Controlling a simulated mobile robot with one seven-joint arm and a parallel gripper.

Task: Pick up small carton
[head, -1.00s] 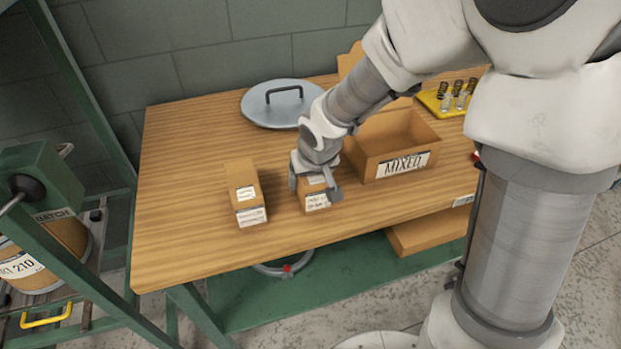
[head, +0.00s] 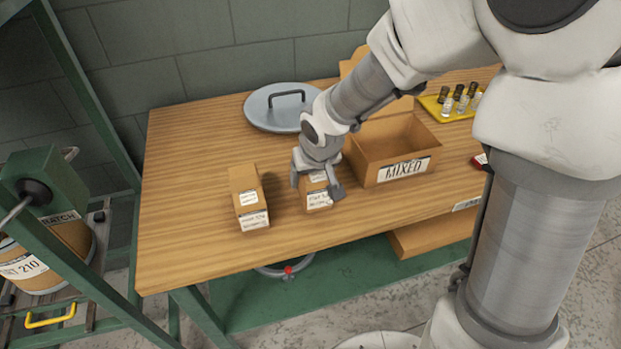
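Two small brown cartons with white labels are near the front of the wooden table. The carton (head: 319,199) in the middle is between the two fingers of my gripper (head: 317,184), which comes down over its top. My gripper appears shut on it, one finger at each side; the gripper hides the carton's upper part. It seems to be slightly above the tabletop, though any gap below it is hard to see. The other carton (head: 249,200) stands apart to the left, upright.
An open box labelled MIXED (head: 404,168) stands close on the right of my gripper. A round grey lid (head: 268,118) lies behind. A yellow tray (head: 432,105) holds several small jars at the back right. The table (head: 185,215) is clear on the left.

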